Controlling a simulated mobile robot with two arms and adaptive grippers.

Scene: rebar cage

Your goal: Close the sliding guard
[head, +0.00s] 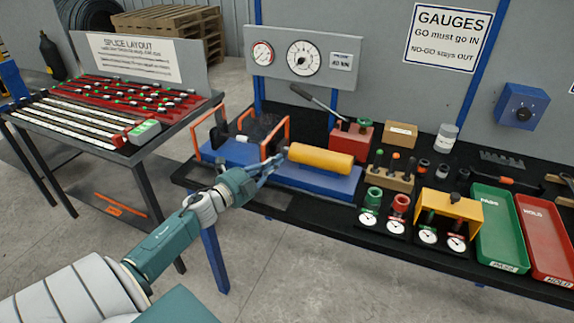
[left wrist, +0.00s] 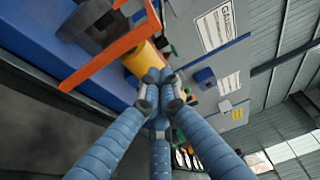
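The guard shows in the head view as orange frames (head: 286,134) standing over the left part of a blue machine bed, with a dark block between them. In the left wrist view an orange bar (left wrist: 108,56) crosses the upper left. A yellow cylinder (head: 320,159) lies on the blue bed just right of the frames. My left gripper (head: 274,164) is at the bed's front edge, just below the right orange frame. In the left wrist view its fingers (left wrist: 162,76) come together at the tips with nothing seen between them. Contact with the guard cannot be told. My right gripper is out of view.
A red pump with a lever (head: 350,140) stands behind the cylinder. Gauges (head: 398,204), a green tray (head: 499,225) and a red tray (head: 546,238) fill the bench to the right. A rebar table (head: 140,155) stands left. Floor in front is clear.

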